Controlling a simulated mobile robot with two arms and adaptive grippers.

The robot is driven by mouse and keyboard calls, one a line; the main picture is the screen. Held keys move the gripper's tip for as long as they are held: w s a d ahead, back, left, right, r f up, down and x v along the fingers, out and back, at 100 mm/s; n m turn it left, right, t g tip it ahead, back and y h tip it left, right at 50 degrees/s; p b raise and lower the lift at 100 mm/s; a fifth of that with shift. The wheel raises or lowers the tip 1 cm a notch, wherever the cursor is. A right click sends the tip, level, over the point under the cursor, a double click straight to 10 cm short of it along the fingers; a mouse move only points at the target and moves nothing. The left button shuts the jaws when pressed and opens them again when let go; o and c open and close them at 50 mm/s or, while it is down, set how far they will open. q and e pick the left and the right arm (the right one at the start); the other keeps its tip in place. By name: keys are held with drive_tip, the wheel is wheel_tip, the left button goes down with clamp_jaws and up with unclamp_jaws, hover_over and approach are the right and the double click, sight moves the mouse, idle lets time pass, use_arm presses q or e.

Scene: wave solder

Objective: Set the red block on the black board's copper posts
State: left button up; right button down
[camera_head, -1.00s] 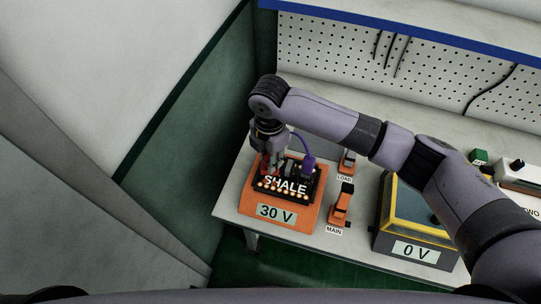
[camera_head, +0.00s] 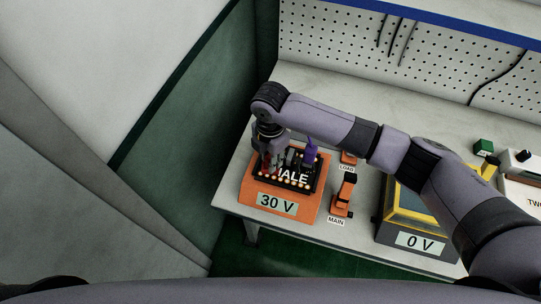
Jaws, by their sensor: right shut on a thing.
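The black board (camera_head: 299,186) lies on top of the orange box marked 30 V (camera_head: 250,188), with copper posts (camera_head: 289,184) along its front edge. White lettering on it is partly covered by my arm. My right gripper (camera_head: 269,167) points down over the board's left part and is shut on the red block (camera_head: 266,161). Only a little red shows between the fingers. I cannot tell whether the block touches the posts. A purple part (camera_head: 309,152) stands at the board's back right. My left gripper is not in view.
Orange switches labelled MAIN (camera_head: 343,196) and LOAD (camera_head: 349,158) stand right of the box. A yellow-edged unit marked 0 V (camera_head: 420,241) is further right, partly under my right arm. The perforated back panel (camera_head: 350,55) closes off the bench. Bare bench top shows behind my arm.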

drive_tip(key=shift+f, duration=0.45)
idle(0.4)
drive_tip(key=c, duration=1.3)
unclamp_jaws()
wheel_tip(320, 180, up, 12)
